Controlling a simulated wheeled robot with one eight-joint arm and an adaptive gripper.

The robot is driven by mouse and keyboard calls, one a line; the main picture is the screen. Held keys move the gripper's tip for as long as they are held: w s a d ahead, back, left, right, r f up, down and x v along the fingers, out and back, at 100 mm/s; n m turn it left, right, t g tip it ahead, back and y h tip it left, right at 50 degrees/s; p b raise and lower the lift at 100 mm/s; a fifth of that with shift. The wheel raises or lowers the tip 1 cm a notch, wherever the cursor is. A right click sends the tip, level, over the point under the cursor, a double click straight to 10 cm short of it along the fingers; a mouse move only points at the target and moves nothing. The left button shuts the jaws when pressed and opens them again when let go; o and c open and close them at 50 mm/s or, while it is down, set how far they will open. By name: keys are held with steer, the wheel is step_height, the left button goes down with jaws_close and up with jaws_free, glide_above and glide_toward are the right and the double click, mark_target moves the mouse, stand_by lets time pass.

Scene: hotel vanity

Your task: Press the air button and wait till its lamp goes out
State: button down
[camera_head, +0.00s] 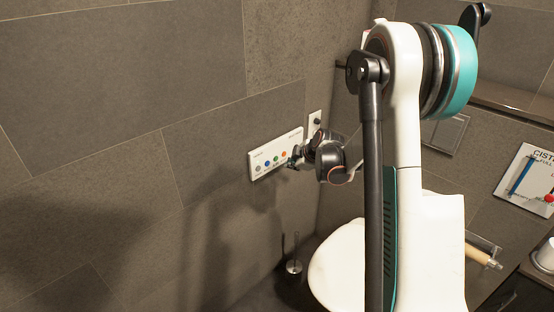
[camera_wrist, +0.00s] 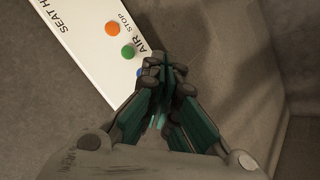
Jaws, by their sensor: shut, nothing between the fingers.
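A white control panel (camera_head: 254,162) is fixed to the tiled wall, with a row of grey, blue, green and orange buttons. In the wrist view the panel (camera_wrist: 80,40) shows an orange button (camera_wrist: 112,28), a green button (camera_wrist: 127,52) and part of a blue button (camera_wrist: 140,72). "STOP" is printed near the orange one and "AIR" near the green one; I cannot read which button each label marks. My gripper (camera_wrist: 166,68) is shut and empty, its tips at the panel's edge beside the blue button. Contact cannot be told. No lit lamp can be made out.
A white wall plate with a dark knob (camera_head: 315,122) is right of the panel. A white toilet (camera_head: 338,262) stands below, with a brush (camera_head: 294,266) on the floor. A sign (camera_head: 528,178) and a paper roll holder (camera_head: 483,257) are at the right.

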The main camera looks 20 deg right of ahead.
mark_target(276, 159)
steer(key=d+f+n, duration=0.1)
steer(key=d+f, duration=0.3)
steer(key=f, duration=0.1)
steer(key=shift+w+d+f+n+p, duration=0.3)
steer(key=shift+w+d+p, duration=0.05)
steer(key=shift+w+d, duration=0.05)
steer(key=shift+w, duration=0.1)
steer(key=w+a, duration=0.3)
steer(key=w, duration=0.5)
steer(key=shift+p, duration=0.35)
steer(key=shift+w, duration=0.2)
stand_by(1.0)
steer(key=shift+w+a, duration=0.15)
steer(key=shift+w, duration=0.1)
